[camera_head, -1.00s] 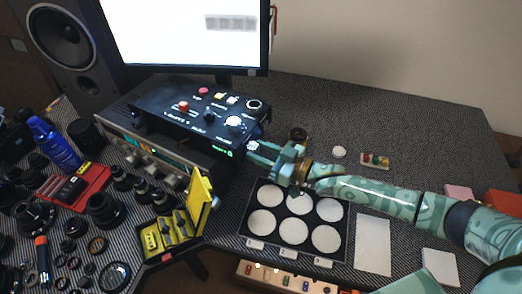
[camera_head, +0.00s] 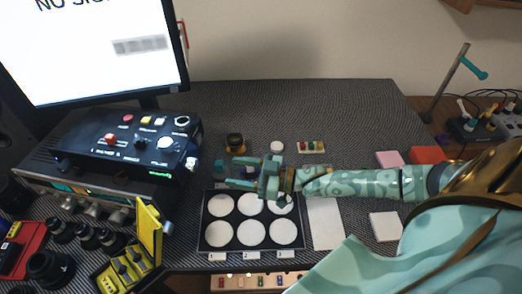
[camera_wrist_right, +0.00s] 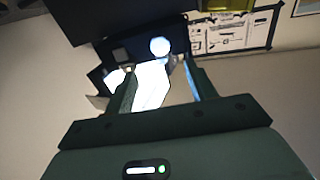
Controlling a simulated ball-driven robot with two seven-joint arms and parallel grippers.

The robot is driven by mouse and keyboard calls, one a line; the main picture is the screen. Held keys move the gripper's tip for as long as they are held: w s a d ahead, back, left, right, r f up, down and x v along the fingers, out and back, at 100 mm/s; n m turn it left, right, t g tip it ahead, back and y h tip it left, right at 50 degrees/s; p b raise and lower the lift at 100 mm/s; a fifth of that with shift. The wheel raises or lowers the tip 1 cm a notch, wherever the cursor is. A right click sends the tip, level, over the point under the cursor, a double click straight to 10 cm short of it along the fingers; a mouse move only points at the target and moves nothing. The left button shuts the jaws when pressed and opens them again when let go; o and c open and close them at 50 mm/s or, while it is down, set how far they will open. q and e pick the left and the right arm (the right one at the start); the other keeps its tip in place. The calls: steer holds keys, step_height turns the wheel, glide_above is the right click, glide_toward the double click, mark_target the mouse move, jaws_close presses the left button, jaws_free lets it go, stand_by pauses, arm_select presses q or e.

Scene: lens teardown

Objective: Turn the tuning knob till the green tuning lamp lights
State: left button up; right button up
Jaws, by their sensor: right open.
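A black control box (camera_head: 135,140) stands at the left in the head view, with a white round knob (camera_head: 165,143), a black knob (camera_head: 140,143) and several coloured buttons on top. I cannot tell which knob is the tuning knob. A small green glowing mark (camera_head: 160,174) shows on the box's front edge; I cannot tell whether it is the tuning lamp. My right gripper (camera_head: 238,172) is open and empty, right of the box and apart from it, above the back edge of a tray. Its two fingers also show in the right wrist view (camera_wrist_right: 158,85). My left gripper is out of view.
Under the box is a silver receiver (camera_head: 75,195) with a lit dial and front knobs. A black tray (camera_head: 203,222) with white discs lies below my right gripper. A yellow case (camera_head: 150,232) and lenses lie front left. A monitor (camera_head: 90,50) stands behind. The back middle of the table is clear.

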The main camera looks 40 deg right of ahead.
steer(key=v, duration=0.5)
steer(key=shift+s+d, duration=0.15)
steer(key=shift+d, duration=0.05)
steer(key=shift+f, duration=0.1)
